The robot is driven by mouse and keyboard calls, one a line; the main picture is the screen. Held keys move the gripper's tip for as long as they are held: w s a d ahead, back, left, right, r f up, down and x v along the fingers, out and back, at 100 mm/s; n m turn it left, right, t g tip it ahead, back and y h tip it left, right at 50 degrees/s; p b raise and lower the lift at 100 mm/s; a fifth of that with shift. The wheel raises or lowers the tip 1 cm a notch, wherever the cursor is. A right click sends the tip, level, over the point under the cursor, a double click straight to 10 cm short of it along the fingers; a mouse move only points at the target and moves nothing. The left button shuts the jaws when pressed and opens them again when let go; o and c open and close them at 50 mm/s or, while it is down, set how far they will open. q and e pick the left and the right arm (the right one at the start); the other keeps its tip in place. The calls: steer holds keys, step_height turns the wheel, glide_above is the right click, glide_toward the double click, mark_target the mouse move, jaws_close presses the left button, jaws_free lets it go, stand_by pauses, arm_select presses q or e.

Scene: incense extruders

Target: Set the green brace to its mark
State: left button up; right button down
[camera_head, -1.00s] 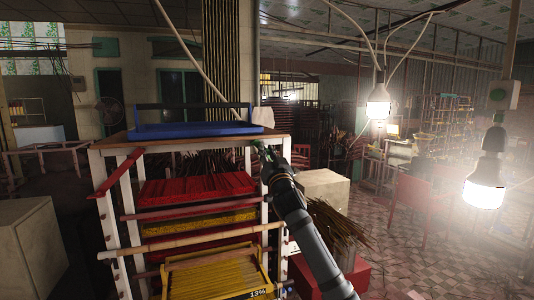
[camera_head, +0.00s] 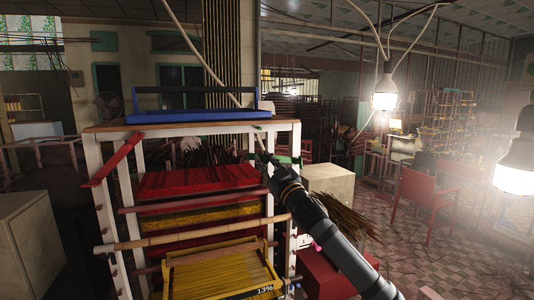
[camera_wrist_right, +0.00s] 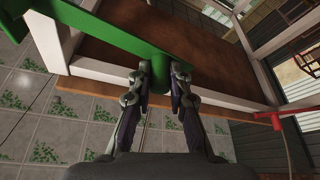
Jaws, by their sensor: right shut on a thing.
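The green brace (camera_wrist_right: 112,32) is a flat green bar with a round knob (camera_wrist_right: 160,62) in the right wrist view. My right gripper (camera_wrist_right: 159,82) is shut on that knob, with a finger on each side. The bar runs across the white frame of the rack in that view; I cannot tell whether it touches it. In the head view the right gripper (camera_head: 262,150) is at the rack's right front post, and a green end of the brace (camera_head: 289,160) shows just right of it. No mark is clearly visible. My left gripper is not in view.
The white rack (camera_head: 100,212) holds red and yellow incense trays. A red brace (camera_head: 118,160) slants at its left, and a wooden rod (camera_head: 190,236) crosses its front. A blue tray (camera_head: 195,115) stands on top. A pale box (camera_head: 330,182) and incense bundles are at the right.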

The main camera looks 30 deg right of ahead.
steer(key=d+f+n+g+y, duration=0.3)
steer(key=f+n+y, duration=0.1)
steer(key=f+n, duration=0.6)
steer(key=shift+s+f+n, duration=0.35)
steer(key=shift+f+n, duration=0.05)
steer(key=shift+n, duration=1.1)
steer(key=c, duration=1.3)
jaws_free()
steer(key=shift+o, duration=0.2)
